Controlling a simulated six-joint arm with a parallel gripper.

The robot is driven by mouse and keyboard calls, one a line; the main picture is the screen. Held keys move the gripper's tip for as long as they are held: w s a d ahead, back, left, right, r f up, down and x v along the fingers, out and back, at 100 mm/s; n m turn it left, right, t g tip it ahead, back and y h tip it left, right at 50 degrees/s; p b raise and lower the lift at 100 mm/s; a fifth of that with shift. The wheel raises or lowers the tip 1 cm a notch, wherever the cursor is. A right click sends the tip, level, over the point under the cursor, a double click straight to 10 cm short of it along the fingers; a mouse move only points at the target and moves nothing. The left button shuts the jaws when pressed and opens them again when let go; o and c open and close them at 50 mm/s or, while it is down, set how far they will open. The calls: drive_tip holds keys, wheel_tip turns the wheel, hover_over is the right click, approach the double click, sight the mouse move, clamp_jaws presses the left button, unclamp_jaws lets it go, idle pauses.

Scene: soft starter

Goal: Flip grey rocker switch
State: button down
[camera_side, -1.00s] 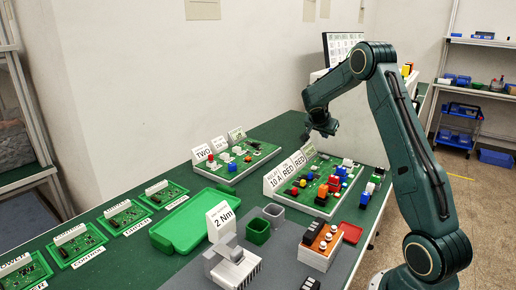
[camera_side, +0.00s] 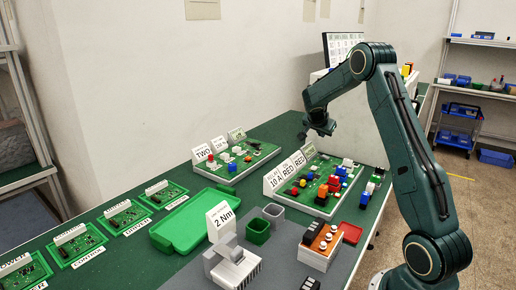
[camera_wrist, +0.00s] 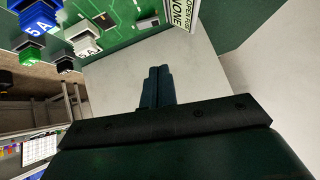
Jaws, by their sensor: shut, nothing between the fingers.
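My gripper (camera_side: 312,130) hangs above the green bench, over and behind the component boards. In the wrist view its two dark fingers (camera_wrist: 158,88) are together with nothing between them. I cannot pick out a grey rocker switch for certain in either view. The rear board (camera_side: 226,178) carries white, red and blue parts beside small label cards. The front board (camera_side: 321,206) carries red, blue, yellow and white parts. The wrist view shows part of a green board (camera_wrist: 122,22) with blue and white "5 A" blocks, left of the fingers.
A "2 Nm" card (camera_side: 221,221) stands near a grey block (camera_side: 236,270), a green bin (camera_side: 257,231) and an orange-topped block (camera_side: 322,244). A green tray (camera_side: 182,228) lies left of them. Circuit boards line the left edge. A white wall stands behind.

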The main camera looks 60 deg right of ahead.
hover_over(324, 157)
drive_tip(key=a, duration=0.1)
drive_tip(key=f, duration=0.6)
drive_tip(key=shift+w+a+f, duration=0.15)
drive_tip(key=shift+w, duration=0.1)
drive_tip(key=f, duration=0.3)
drive_tip(key=shift+w+d, duration=0.2)
drive_tip(key=shift+w, duration=0.05)
drive_tip(key=shift+w+f, duration=0.15)
drive_tip(key=shift+f, duration=0.5)
drive_tip(key=shift+f, duration=0.1)
drive_tip(key=shift+w+f+g, duration=0.2)
drive_tip(key=shift+f+g, duration=0.05)
drive_tip(key=shift+g, duration=0.15)
drive_tip(key=shift+s, duration=0.25)
drive_tip(key=shift+s+r, duration=0.2)
drive_tip(key=shift+s, duration=0.45)
drive_tip(key=shift+r, duration=0.2)
